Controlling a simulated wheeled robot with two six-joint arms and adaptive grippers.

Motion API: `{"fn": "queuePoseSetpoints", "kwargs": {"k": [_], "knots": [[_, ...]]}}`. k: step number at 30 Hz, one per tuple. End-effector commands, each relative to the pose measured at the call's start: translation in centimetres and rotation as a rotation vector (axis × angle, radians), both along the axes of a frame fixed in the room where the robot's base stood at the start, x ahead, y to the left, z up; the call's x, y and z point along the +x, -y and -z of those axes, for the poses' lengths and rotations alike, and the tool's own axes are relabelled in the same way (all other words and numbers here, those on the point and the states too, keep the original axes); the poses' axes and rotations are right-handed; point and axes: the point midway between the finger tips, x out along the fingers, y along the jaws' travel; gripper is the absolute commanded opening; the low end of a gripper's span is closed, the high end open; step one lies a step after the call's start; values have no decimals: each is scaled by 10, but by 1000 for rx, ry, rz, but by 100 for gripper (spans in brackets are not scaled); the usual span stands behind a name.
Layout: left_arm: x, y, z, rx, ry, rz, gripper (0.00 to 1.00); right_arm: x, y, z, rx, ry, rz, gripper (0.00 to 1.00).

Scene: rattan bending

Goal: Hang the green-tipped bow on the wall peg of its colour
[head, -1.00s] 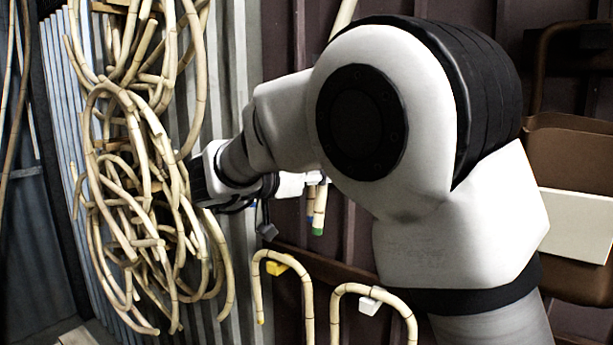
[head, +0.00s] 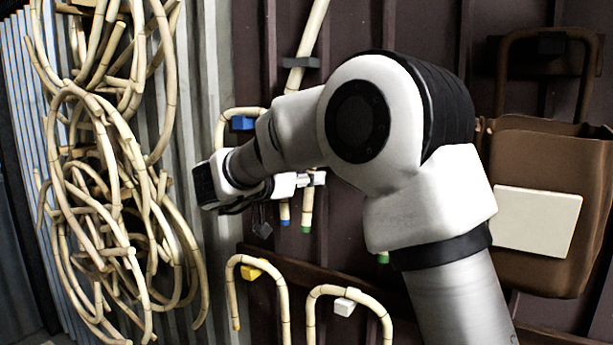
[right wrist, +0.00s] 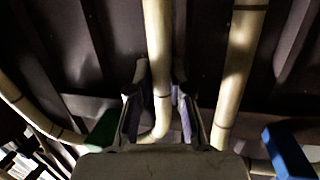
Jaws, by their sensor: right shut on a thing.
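The green-tipped bow is mostly hidden behind my right arm in the head view; its green tips (head: 306,229) show below the arm, the second farther right. My right gripper (head: 313,179) is shut on one leg of it. In the right wrist view the gripper (right wrist: 157,103) has this pale leg (right wrist: 157,50) between its fingers. There the green peg (right wrist: 100,131) is left of the fingers, close to the bow's bend. The gripper body hides part of the bend, so I cannot tell whether the bow rests on the peg. My left gripper is not in view.
A blue-tipped bow (head: 284,214) hangs at the blue peg (head: 242,124), close beside my gripper. Bows hang at the yellow peg (head: 251,271) and white peg (head: 345,306) below. A rattan bundle (head: 110,200) is left, a brown bin (head: 535,250) right.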

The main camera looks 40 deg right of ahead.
Motion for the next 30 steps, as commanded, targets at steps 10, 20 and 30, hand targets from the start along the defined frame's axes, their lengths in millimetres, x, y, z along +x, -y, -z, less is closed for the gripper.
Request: {"fn": "queuePoseSetpoints", "kwargs": {"k": [10, 20, 30], "knots": [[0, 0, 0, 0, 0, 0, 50, 0, 0, 0, 0, 0, 0, 0], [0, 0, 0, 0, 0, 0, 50, 0, 0, 0, 0, 0, 0, 48], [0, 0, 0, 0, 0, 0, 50, -2, -32, -5, -5, 1, -3, 48]]}}
